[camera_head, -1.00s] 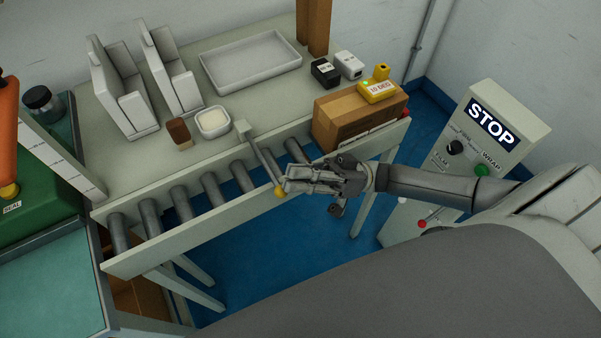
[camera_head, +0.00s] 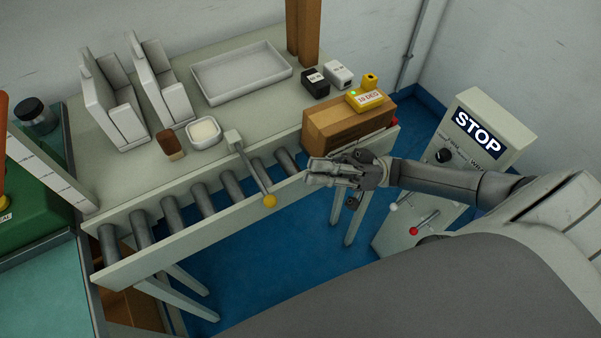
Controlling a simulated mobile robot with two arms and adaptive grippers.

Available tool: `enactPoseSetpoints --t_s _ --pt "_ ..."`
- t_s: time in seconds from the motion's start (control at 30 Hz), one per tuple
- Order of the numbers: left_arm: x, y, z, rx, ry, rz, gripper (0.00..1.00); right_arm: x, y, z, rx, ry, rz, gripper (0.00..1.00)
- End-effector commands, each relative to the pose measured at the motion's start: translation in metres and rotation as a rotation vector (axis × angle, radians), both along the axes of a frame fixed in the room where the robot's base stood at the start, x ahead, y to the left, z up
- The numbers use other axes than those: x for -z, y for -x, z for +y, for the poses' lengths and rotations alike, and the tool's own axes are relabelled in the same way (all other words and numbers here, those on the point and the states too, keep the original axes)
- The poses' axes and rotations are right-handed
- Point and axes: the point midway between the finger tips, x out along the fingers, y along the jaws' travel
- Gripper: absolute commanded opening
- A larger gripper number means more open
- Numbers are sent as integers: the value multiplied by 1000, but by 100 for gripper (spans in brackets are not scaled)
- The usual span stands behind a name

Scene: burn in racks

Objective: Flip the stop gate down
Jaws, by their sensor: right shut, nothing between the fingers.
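The stop gate is a grey lever arm (camera_head: 252,172) with a yellow ball knob (camera_head: 269,201) at its near end. It pivots from a pale block (camera_head: 233,138) at the back edge of the rollers. The arm lies across the roller conveyor (camera_head: 201,199), with the knob by the front rail. My right gripper (camera_head: 309,173) is shut and empty. It is to the right of the knob, apart from it, near the right end of the rollers and in front of the cardboard box. My left gripper is not in view.
A cardboard box (camera_head: 328,130) with a yellow device (camera_head: 365,99) on top stands at the conveyor's right end. A small white dish (camera_head: 204,131) and a brown block (camera_head: 170,144) sit behind the rollers. A STOP cabinet (camera_head: 492,115) stands at right.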

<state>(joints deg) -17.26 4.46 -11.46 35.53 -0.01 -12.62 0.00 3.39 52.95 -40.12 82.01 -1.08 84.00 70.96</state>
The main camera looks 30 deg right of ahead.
Motion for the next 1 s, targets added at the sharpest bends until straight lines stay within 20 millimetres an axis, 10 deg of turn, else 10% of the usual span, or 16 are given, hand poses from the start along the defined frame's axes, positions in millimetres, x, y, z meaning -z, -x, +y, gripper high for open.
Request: enactPoseSetpoints --t_s 1.0 --pt "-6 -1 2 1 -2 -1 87 -4 -2 -21 0 -1 -2 0"
